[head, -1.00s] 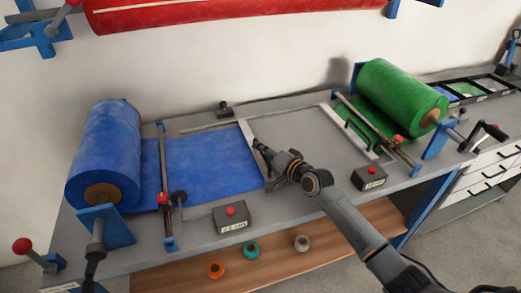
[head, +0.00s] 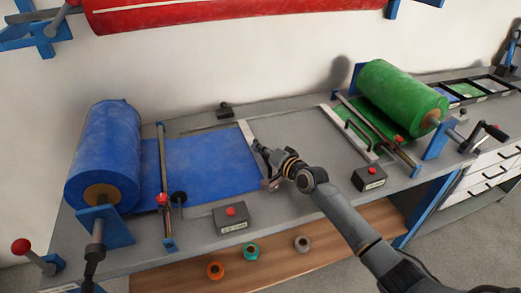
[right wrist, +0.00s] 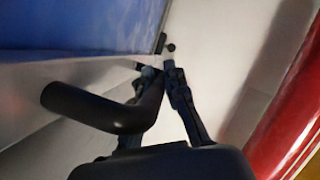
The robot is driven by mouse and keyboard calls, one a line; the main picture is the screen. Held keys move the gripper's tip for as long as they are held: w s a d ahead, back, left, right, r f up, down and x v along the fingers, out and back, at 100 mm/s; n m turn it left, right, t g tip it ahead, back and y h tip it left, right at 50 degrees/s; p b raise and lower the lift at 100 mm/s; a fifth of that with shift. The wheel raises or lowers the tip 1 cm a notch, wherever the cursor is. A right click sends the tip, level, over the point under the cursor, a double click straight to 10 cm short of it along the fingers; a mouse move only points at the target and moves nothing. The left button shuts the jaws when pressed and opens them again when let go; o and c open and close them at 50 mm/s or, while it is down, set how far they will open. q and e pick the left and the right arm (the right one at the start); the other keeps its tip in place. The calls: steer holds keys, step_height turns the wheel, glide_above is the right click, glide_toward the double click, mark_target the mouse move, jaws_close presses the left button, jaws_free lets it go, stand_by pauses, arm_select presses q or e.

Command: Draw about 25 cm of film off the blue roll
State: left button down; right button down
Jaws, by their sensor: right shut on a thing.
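The blue roll (head: 104,155) stands in its holder at the left of the bench. Its blue film (head: 205,165) lies flat to the right, under a cross bar with a red knob (head: 162,199), up to a pale pull bar (head: 247,133). My right gripper (head: 260,147) is at this pull bar, at the film's right end. In the right wrist view its fingers (right wrist: 160,80) are shut on a black handle (right wrist: 105,108) beside the blue film (right wrist: 85,25). The fingers hide part of the handle. My left gripper is not in view.
A green roll (head: 400,92) with its own pale bar stands at the right. Two button boxes (head: 231,217) (head: 369,178) sit along the front edge. A red roll (head: 230,12) is above. Tape rolls (head: 251,251) lie on the lower shelf. The grey bench between the pull bars is clear.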

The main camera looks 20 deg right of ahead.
steer(key=shift+d+f+b, duration=0.2)
steer(key=shift+d+b, duration=0.15)
steer(key=shift+d, duration=0.1)
steer(key=shift+w+d+b, duration=0.1)
steer(key=shift+d+b, duration=0.6)
steer(key=shift+d, duration=0.2)
steer(key=shift+d+r, duration=0.2)
steer(key=shift+d, duration=0.15)
steer(key=c, duration=1.4)
jaws_free()
steer(key=shift+o, duration=0.2)
steer(key=shift+a, duration=0.1)
steer(key=shift+s, duration=0.45)
steer(key=v, duration=1.1)
steer(key=shift+d+r, duration=0.1)
steer(key=shift+d, duration=0.1)
